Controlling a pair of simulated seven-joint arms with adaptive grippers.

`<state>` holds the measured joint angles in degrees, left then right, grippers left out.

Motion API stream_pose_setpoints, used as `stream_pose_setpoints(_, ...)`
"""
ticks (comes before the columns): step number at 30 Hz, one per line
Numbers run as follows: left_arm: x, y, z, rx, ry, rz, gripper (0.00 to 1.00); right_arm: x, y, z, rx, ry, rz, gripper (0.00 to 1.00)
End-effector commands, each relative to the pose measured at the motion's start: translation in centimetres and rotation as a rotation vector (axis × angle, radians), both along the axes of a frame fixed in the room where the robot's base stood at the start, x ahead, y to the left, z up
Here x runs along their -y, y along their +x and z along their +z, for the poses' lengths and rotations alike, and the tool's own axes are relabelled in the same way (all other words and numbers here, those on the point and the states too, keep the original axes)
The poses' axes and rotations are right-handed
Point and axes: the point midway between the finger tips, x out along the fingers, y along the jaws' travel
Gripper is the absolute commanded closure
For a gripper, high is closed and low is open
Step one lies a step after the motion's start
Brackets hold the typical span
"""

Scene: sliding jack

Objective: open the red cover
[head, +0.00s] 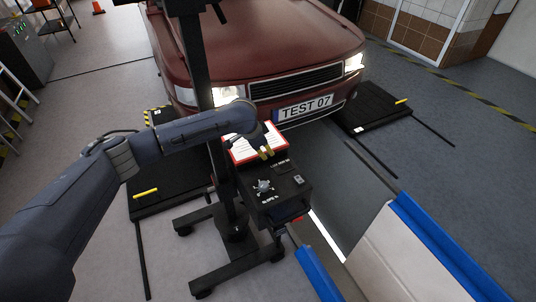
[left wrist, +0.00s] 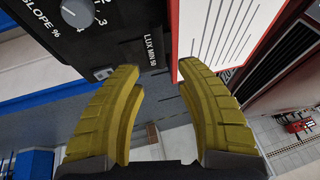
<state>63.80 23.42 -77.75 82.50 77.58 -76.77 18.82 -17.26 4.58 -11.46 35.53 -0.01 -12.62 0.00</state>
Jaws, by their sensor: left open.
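A black device box (head: 283,190) on a wheeled stand has a white sheet-like panel with a red border (head: 238,156) on its top. The left wrist view also shows this red-edged panel (left wrist: 222,35), at the upper right. I cannot tell whether it is the red cover. My left gripper (head: 266,153) has yellow fingers and hovers over the box beside the panel's right side. In the left wrist view the gripper (left wrist: 158,70) is open with nothing between its fingers. The arm hides part of the panel. My right gripper does not show.
A dark red car (head: 265,45) with lit headlights stands just behind the box. A black upright post (head: 200,80) rises at the box's left. A knob (head: 264,186) sits on the box top. Blue-edged rails (head: 440,245) run at the lower right.

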Motion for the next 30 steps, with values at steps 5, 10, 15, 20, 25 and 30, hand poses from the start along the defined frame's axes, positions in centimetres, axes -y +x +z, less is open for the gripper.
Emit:
stream_pose_setpoints(5,0.7,0.9,-2.7,-0.002,0.001,0.001,0.64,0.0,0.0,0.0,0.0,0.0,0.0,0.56)
stream_pose_setpoints(10,1.2,1.6,-4.3,-0.001,-0.001,0.001,0.64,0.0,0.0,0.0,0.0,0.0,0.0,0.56)
stream_pose_setpoints(15,1.4,2.0,-5.2,0.0,0.0,0.0,0.64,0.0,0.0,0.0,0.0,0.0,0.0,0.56)
stream_pose_setpoints(20,1.5,2.1,-5.5,0.0,-0.001,0.0,0.64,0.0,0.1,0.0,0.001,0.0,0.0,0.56)
stream_pose_setpoints(25,1.5,2.2,-5.6,0.0,0.0,0.0,0.64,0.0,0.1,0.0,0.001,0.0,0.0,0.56)
stream_pose_setpoints(30,1.5,2.1,-5.6,0.0,0.0,0.0,0.68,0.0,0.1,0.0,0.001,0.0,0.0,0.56)
